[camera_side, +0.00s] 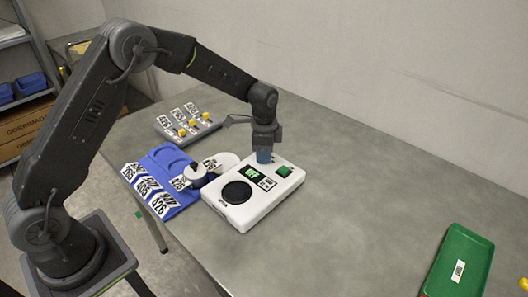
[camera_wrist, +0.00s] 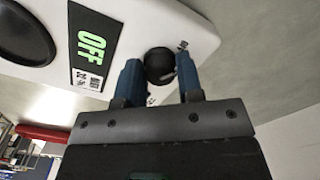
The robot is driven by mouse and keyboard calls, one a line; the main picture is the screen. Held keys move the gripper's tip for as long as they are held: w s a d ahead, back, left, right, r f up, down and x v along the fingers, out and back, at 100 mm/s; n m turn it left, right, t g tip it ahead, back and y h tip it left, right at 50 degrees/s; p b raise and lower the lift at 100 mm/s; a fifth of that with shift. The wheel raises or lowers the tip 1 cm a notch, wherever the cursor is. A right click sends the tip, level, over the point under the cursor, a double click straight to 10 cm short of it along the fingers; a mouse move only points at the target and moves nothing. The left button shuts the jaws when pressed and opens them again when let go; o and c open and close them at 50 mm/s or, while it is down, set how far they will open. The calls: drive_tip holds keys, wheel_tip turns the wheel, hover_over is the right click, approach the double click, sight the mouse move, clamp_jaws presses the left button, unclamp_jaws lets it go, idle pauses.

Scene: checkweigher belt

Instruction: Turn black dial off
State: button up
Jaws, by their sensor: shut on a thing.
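The black dial (camera_wrist: 160,64) sits on the white checkweigher unit (camera_wrist: 205,38). Its pointer direction is not clear. My gripper (camera_wrist: 158,76) has its two blue fingers on either side of the dial and is shut on it. The unit's display (camera_wrist: 92,45) reads OFF in green. In the side view my gripper (camera_side: 264,157) points down at the back of the white unit (camera_side: 232,213) and hides the dial. The display (camera_side: 252,173) there is lit green but too small to read.
The unit also carries a round black plate (camera_side: 237,192) and a green square (camera_side: 284,171). Left of it are a white lidded pot (camera_side: 195,176) and a blue tray (camera_side: 176,199). A grey block with yellow knobs (camera_side: 187,125) stands behind. A green tray (camera_side: 477,244) lies far right.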

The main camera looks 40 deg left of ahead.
drive_tip(key=shift+n, duration=0.5)
drive_tip(key=o, duration=0.9)
wheel_tip(320, 180, up, 14)
drive_tip(key=shift+f, duration=0.1)
idle(0.3)
